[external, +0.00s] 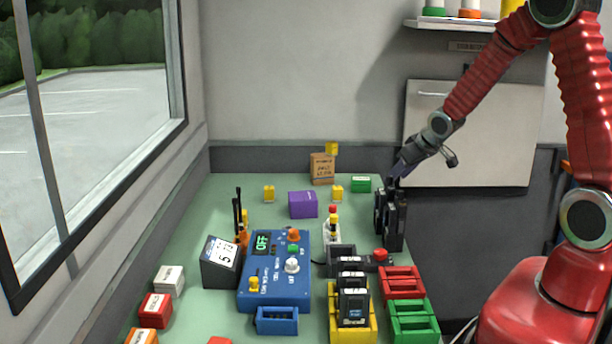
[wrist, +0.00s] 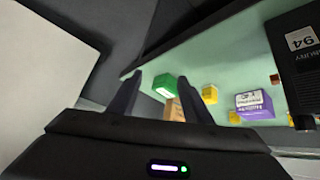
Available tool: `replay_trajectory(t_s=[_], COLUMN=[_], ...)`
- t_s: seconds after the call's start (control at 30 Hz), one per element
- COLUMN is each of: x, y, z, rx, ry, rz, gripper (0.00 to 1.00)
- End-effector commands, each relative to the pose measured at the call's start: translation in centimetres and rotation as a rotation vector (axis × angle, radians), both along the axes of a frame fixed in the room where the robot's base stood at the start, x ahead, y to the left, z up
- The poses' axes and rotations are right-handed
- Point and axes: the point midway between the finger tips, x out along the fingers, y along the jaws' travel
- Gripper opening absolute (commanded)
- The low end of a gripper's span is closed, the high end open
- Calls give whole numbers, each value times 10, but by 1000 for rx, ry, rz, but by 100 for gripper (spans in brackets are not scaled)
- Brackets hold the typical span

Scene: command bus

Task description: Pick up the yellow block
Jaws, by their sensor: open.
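Several small yellow blocks are in view. In the external view one yellow block (external: 337,192) stands on the green table beside a purple block, another yellow block (external: 269,193) stands further left, and a third yellow block (external: 331,148) shows above a brown box. In the wrist view a yellow block (wrist: 210,94) lies right of my fingers, with another yellow block (wrist: 234,118) by the purple block. My gripper (external: 397,172) is open and empty, above the table's far right, right of the blocks. My fingers also show in the wrist view (wrist: 160,80).
A green block (external: 361,184) and brown box (external: 322,169) stand near the wall. The purple block (external: 303,205) is left of them. Black upright devices (external: 392,220) stand just below my gripper. A blue control box (external: 275,270) and colored bins (external: 402,283) fill the front.

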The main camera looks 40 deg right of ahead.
Motion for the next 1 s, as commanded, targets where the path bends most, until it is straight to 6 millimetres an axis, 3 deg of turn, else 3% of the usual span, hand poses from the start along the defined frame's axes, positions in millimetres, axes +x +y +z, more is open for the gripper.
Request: replay_trajectory(t_s=[0.1, 0.2, 0.4, 0.6, 1.0], x=[32, 60, 104, 116, 118], y=[-3, -1, 14, 23, 24], z=[-5, 4, 56, 82, 82], rx=[3, 9, 27, 53, 60], ry=[-104, -209, -449, -562, -565], rz=[29, 61, 132, 157, 154], gripper=[45, 45, 45, 45, 45])
